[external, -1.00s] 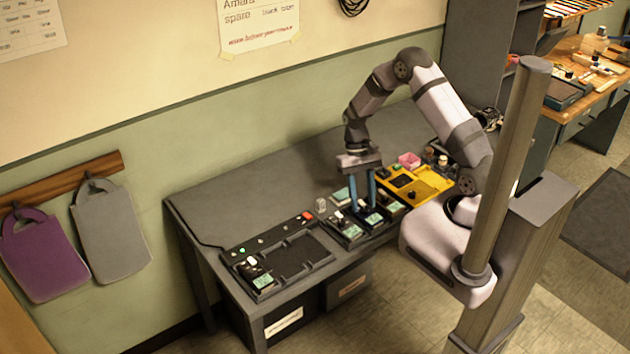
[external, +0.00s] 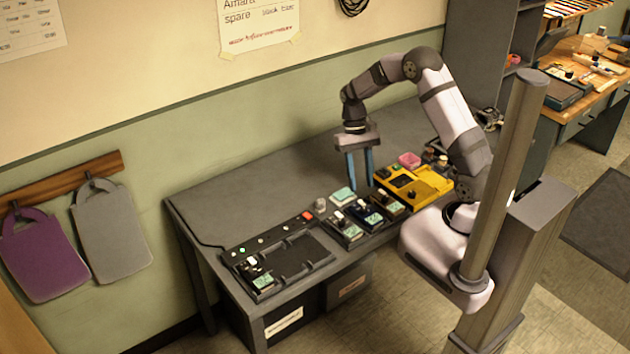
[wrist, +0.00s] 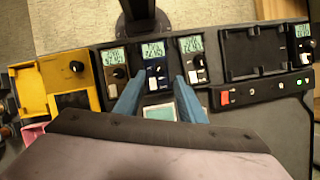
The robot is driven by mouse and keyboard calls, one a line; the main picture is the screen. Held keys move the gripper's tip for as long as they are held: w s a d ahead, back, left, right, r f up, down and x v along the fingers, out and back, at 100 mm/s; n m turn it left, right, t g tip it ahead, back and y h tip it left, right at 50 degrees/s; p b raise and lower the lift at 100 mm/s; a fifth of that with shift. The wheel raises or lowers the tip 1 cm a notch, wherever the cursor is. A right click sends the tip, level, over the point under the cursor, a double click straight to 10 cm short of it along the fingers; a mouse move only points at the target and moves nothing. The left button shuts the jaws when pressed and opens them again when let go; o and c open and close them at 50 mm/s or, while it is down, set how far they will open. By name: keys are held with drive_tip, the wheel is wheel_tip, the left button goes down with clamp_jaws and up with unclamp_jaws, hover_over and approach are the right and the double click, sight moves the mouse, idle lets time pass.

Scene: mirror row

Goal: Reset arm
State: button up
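My gripper (external: 360,168) hangs above the bench with its two blue fingers pointing down, spread apart and with nothing between them in the external view. In the wrist view the fingers (wrist: 160,95) stand apart on either side of a meter with a blue face (wrist: 157,72). A small pale-screened block (wrist: 160,112) lies below it between the fingers in that view. It also shows on the bench in the external view (external: 343,196). My arm is bent over the bench from the right.
A row of small meters (external: 372,217) lies along the front edge. A black tray panel (external: 290,263) with a red button (external: 308,215) is on the left, a yellow tray (external: 428,184) and pink box (external: 409,159) on the right. The bench's back (external: 260,180) is clear.

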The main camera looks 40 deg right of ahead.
drive_tip(key=s+r+n+t, duration=0.1)
drive_tip(key=s+r+t, duration=0.1)
drive_tip(key=s, duration=0.5)
drive_tip(key=s+d+r+n+t+h, duration=0.1)
drive_tip(key=s+r+n+t, duration=0.1)
drive_tip(key=s, duration=0.5)
drive_tip(key=shift+s+d+r+n, duration=0.25)
drive_tip(key=shift+d+r+n, duration=0.05)
drive_tip(key=shift+r, duration=0.1)
idle(0.4)
